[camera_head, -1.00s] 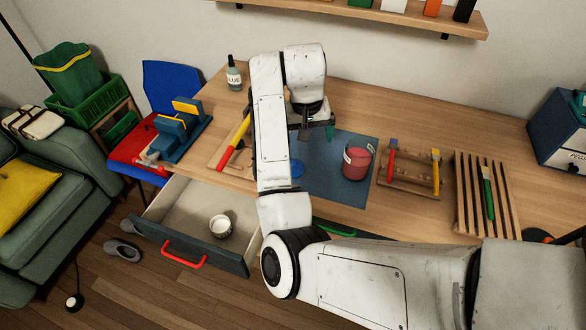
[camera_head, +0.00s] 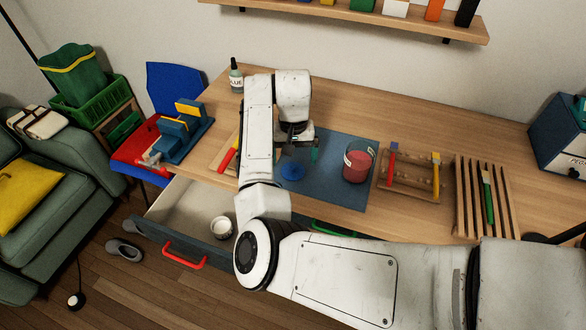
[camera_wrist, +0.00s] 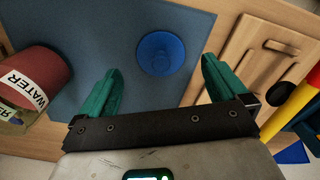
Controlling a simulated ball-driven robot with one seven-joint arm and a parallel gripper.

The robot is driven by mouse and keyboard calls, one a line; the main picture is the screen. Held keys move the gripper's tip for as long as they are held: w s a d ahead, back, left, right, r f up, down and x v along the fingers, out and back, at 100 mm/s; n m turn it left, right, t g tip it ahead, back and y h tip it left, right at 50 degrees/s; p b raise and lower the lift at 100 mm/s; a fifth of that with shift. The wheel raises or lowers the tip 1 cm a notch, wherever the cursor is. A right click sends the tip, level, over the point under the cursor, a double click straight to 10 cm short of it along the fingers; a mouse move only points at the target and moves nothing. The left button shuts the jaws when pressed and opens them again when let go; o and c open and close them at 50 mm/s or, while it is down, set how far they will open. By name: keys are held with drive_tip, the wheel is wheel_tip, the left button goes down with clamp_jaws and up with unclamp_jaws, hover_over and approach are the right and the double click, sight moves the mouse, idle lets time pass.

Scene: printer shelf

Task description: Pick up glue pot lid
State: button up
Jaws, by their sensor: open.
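The glue pot lid, a round blue piece with a raised centre (camera_head: 291,171), lies flat on the blue-grey mat (camera_head: 335,190). It also shows in the wrist view (camera_wrist: 161,53), centred just beyond my fingertips. My gripper (camera_head: 296,157) is open and points down above the mat, close to the lid. In the wrist view its two green fingers (camera_wrist: 162,74) are spread wide with nothing between them. The lid looks apart from both fingers.
A red water pot (camera_head: 358,162) stands on the mat to the right. Tool racks (camera_head: 410,183) lie beyond it. A glue bottle (camera_head: 236,76) stands at the back left. The open drawer (camera_head: 178,217) holds a small white pot (camera_head: 221,228).

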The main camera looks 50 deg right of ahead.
sight(293, 165)
drive_tip(key=shift+f, duration=1.75)
drive_tip(key=c, duration=1.1)
drive_tip(key=shift+r, duration=0.1)
